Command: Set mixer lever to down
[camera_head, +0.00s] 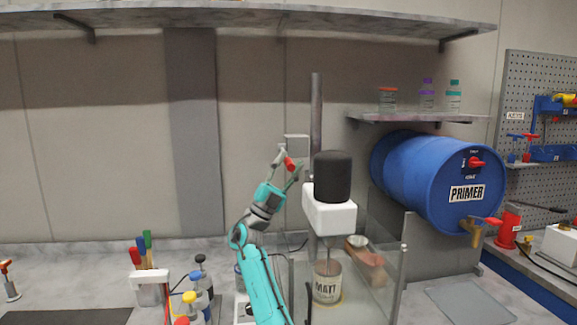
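The mixer has a black motor (332,177) on a white housing (329,211), carried on a grey upright pole (316,110). A can labelled MATT (327,284) stands below it behind clear panels. A red-tipped part (289,163), which looks like the lever's handle, shows just below a pale grey box (297,145) left of the pole. My gripper (287,167) is at this red part, with finger parts on its left and right. It overlaps the red part in the picture; I cannot tell whether it touches or grips it. The lever's pivot and angle are not clear.
A blue PRIMER drum (428,182) with a red switch and tap lies right of the mixer. Clear panels (393,285) surround the can. Bottles (201,278) and a brush holder (149,290) stand at lower left. A shelf (240,17) runs overhead.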

